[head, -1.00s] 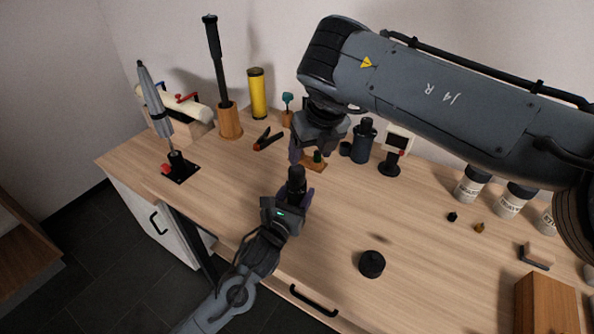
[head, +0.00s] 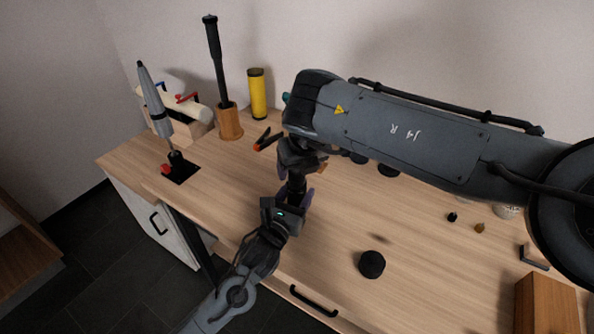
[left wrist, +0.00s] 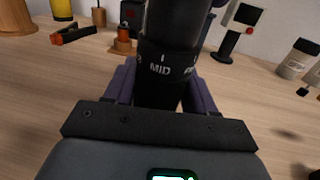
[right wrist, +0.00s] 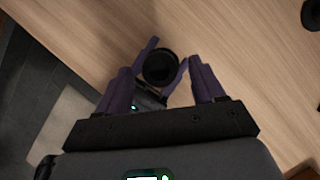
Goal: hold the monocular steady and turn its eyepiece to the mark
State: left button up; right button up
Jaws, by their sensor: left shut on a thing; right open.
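The black monocular (head: 296,187) stands upright in my left gripper (head: 294,197), whose purple fingers are shut around it above the table. In the left wrist view the monocular (left wrist: 168,45) shows a white MID label on its ring, with part of another label to the right. Whether a label lines up with a mark cannot be told. My right gripper (head: 300,160) is above the monocular, pointing down. In the right wrist view its open fingers (right wrist: 160,68) are spread on either side of the round eyepiece end (right wrist: 160,67), apart from it.
A black round cap-like piece (head: 372,264) lies on the table (head: 335,240) at front right. A wooden block (head: 545,300) stands at far right. A yellow cylinder (head: 257,94), a baton in a wooden holder (head: 229,122) and a grey pointed tool (head: 154,98) stand at the back left.

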jog(key=shift+x, duration=1.15)
jog(key=c, duration=1)
jog(key=shift+c, duration=0.2)
